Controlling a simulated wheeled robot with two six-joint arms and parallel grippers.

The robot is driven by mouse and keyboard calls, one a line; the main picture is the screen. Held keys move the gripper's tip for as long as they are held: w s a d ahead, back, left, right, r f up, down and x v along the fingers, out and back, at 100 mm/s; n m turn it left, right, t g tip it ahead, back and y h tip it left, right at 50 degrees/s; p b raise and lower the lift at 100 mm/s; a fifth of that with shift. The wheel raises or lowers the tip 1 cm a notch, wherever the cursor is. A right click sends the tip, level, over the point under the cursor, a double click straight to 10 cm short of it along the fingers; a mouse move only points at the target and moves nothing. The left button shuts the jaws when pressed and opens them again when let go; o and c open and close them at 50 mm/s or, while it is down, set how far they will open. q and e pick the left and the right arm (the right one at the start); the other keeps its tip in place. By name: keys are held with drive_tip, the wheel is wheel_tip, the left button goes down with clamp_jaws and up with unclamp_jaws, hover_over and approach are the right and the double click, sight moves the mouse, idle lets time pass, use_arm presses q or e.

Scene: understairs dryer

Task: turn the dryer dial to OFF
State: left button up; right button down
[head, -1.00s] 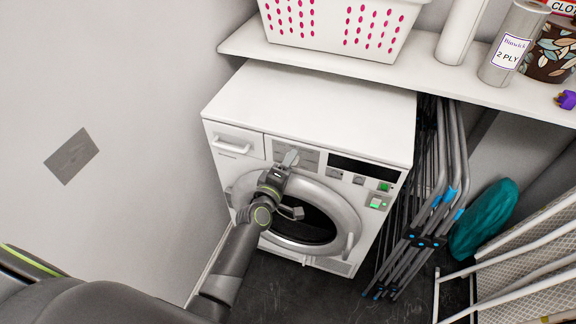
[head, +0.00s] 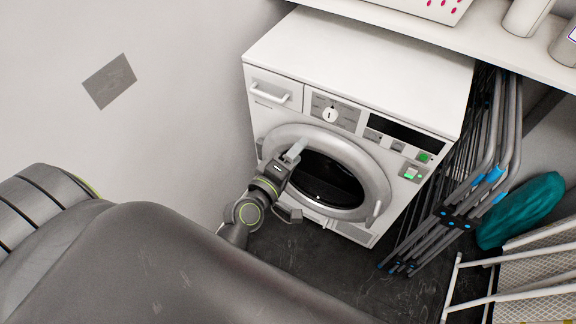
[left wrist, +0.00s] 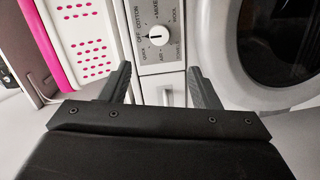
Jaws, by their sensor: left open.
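The white dryer (head: 370,58) stands against the wall. Its round white dial (head: 330,114) is on a grey panel above the door, right of the drawer. The dial carries a short dark mark, upright in the head view. In the left wrist view the dial (left wrist: 157,34) appears turned sideways, its mark toward the left, where "OFF" and "COTTON" are printed. I cannot tell the exact setting. My left gripper (head: 297,150) is open and empty, below the dial in front of the door ring. In the left wrist view the dial lies beyond and between its fingers (left wrist: 159,82), apart from them.
The round dryer door (head: 375,190) is shut. Right of the dial are a dark display (head: 407,137) and green-lit buttons (head: 423,157). A shelf (head: 430,28) holding a pink-dotted basket (head: 425,5) overhangs the dryer. A folded grey rack (head: 470,190) stands close to the right.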

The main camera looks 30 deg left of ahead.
use_arm(q)
drive_tip(key=shift+s+a+r+b, duration=0.15)
drive_tip(key=shift+s+b, duration=0.15)
drive_tip(key=shift+s, duration=1.25)
use_arm(e)
drive_tip(key=shift+w+d+f, duration=0.1)
drive_tip(key=shift+w+f, duration=0.05)
drive_tip(key=shift+f, duration=0.1)
use_arm(q)
drive_tip(key=s+a+f+m+g+p, duration=0.1)
drive_tip(key=s+f+m+g+p, duration=0.2)
drive_tip(key=f, duration=1)
drive_tip(key=s+a+f+m+g, duration=0.1)
drive_tip(key=s+f+m+g, duration=0.3)
drive_tip(key=f, duration=0.9)
drive_tip(key=s+a+f+m+g+y+p, duration=0.1)
drive_tip(key=s+a+f+m+g, duration=0.1)
drive_tip(key=s+f, duration=0.3)
drive_tip(key=s+a+f+m+g+y+p, duration=0.1)
drive_tip(key=s+a+f+m+g, duration=0.1)
drive_tip(key=s, duration=1.1)
drive_tip(key=s+a+f+m+g+y+p, duration=0.1)
drive_tip(key=s+a+f+m+g, duration=0.2)
drive_tip(key=s+f, duration=0.5)
drive_tip(key=shift+s+a+f+g+p, duration=0.2)
drive_tip(key=shift+s+a+g+p, duration=0.1)
drive_tip(key=shift+s+a+g, duration=0.55)
use_arm(e)
wheel_tip(320, 180, up, 6)
drive_tip(key=shift+s, duration=0.25)
